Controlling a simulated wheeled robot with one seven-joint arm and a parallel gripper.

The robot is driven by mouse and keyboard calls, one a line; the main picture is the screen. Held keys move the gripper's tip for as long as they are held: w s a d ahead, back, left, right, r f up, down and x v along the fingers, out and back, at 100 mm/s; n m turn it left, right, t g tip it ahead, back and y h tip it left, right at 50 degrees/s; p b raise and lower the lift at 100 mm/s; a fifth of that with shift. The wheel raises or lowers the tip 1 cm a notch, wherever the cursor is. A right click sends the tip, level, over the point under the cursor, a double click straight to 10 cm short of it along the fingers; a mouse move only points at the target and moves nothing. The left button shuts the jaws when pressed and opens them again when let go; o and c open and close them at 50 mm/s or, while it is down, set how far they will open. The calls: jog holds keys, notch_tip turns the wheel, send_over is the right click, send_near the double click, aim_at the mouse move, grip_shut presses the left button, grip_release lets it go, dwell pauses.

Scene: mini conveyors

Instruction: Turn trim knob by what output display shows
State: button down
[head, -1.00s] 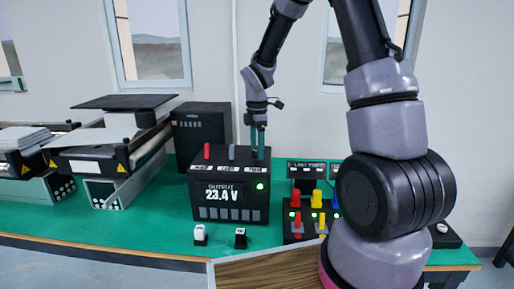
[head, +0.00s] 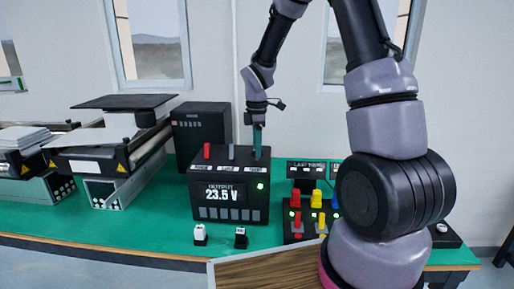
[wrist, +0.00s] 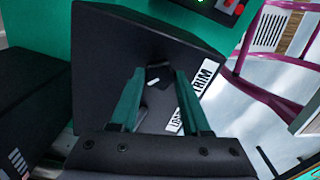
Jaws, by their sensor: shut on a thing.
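The black output box (head: 230,215) stands on the green bench. Its output display (head: 222,195) reads 23.5 V, and a green lamp is lit at its right. My gripper (head: 258,140) points down at the right end of the box's top, behind the TRIM label. In the wrist view my gripper (wrist: 160,95) has its two green fingers on either side of the dark trim knob (wrist: 160,78), which carries a white mark. The fingers are shut on the knob. In the head view the knob is hidden by the fingers.
A red lever (head: 207,151) and a grey lever (head: 231,152) stand left of my gripper on the box. A panel with red, yellow and blue plugs (head: 305,222) is at the right. Two small blocks sit in front.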

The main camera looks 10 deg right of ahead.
jog(key=m, duration=0.4)
jog(key=shift+m, duration=1.7)
jog(key=shift+c, duration=1.8)
grip_release()
jog(key=shift+r, duration=0.1)
notch_tip(320, 180, up, 11)
